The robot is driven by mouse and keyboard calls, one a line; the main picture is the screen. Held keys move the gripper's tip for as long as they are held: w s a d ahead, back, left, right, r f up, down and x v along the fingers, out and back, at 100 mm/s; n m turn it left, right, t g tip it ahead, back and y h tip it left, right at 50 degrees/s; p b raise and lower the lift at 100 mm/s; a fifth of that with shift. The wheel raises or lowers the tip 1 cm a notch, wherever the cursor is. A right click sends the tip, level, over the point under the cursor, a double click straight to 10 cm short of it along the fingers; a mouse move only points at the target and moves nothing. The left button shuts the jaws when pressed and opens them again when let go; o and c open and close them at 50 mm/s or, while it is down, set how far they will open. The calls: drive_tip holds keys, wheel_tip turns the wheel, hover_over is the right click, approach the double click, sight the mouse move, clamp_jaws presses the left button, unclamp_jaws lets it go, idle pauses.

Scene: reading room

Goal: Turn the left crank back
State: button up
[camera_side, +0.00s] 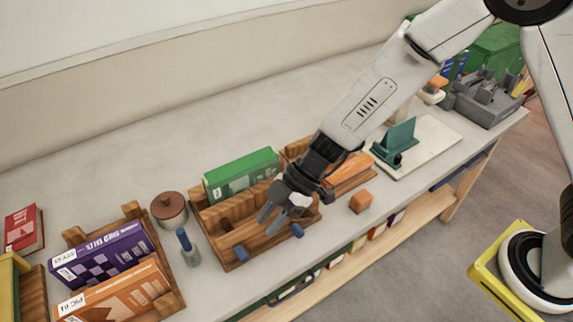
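A wooden book rack (208,234) stands at the middle of the counter with a green book (243,174) upright at its back. Two blue knobs show at its front edge, which look like crank handles: the left one (242,254) and the right one (297,230). My gripper (268,221) is over the front part of the rack, pointing down, between the two knobs and above them. Its fingers look parted, with nothing seen between them. It hides part of the rack's inside and the crank arms. I cannot tell how far each crank is turned.
A brown lidded pot (169,209) and a blue-topped bottle (188,250) stand close left of the rack. A second rack with purple (100,252) and orange books is further left. An orange block (360,201) and a teal device (394,145) are right.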

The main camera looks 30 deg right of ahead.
drive_tip(key=shift+a, duration=0.25)
clamp_jaws()
drive_tip(key=a+r+h, duration=0.3)
drive_tip(key=a+h, duration=0.5)
drive_tip(key=a, duration=0.3)
drive_tip(key=shift+a+r, duration=0.35)
drive_tip(key=shift+r, duration=0.05)
